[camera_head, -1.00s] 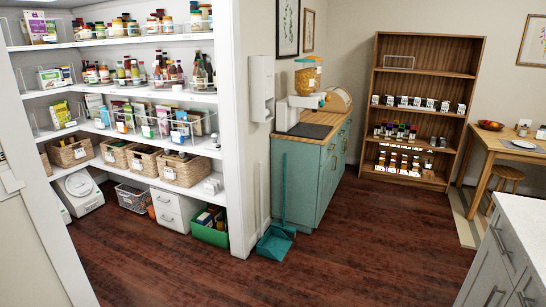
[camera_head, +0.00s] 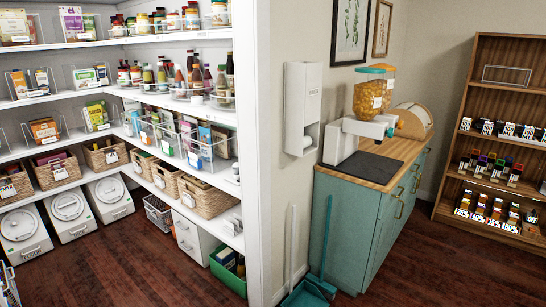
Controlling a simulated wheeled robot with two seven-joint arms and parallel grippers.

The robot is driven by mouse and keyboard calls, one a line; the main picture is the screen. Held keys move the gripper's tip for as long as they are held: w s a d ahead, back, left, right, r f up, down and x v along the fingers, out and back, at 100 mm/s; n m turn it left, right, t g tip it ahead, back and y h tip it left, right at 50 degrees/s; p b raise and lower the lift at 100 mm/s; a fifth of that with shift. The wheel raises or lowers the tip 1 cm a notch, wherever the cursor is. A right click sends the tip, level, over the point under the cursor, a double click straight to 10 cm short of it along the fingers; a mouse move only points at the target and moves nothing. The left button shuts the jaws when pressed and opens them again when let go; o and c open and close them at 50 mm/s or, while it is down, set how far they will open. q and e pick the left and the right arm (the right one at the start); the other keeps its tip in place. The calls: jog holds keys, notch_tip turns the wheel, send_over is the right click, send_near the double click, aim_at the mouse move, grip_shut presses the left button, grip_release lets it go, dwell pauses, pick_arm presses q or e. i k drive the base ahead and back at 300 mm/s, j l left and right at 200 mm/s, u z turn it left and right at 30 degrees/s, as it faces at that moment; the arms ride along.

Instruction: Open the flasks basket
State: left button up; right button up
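No basket can be made out as the flasks basket; the labels on the baskets are too small to read. Several wicker baskets with white labels stand on a low pantry shelf at the left, among them a large one (camera_head: 204,197) at the right end and another (camera_head: 106,155) near the corner. Clear bins (camera_head: 208,146) stand on the shelf above. Small dark bottles with labels (camera_head: 497,169) stand on the wooden shelf unit (camera_head: 448,146) at the right. Neither of my grippers is in view.
A teal cabinet (camera_head: 345,228) with a cereal dispenser (camera_head: 369,98) stands beyond the pantry's white end wall. A teal dustpan (camera_head: 308,293) leans by it. White lidded bins (camera_head: 68,207) and a green crate (camera_head: 228,272) sit on the floor. The dark wood floor (camera_head: 125,265) in front is clear.

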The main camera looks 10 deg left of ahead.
aim_at(168, 183)
jog(key=i+j+u, duration=0.25)
jog(key=i+u, duration=0.15)
jog(key=i+j+u, duration=0.15)
jog(key=i+u, duration=0.2)
jog(key=i, duration=0.15)
jog(key=i+u, duration=0.4)
jog(key=i+l+u, duration=0.2)
jog(key=i+u, duration=0.2)
jog(key=i, duration=0.15)
jog(key=i+j+z, duration=0.4)
jog(key=i, duration=0.25)
jog(key=i+j+z, duration=0.4)
jog(key=i, duration=0.25)
jog(key=i+j+z, duration=0.45)
jog(key=i+j, duration=0.15)
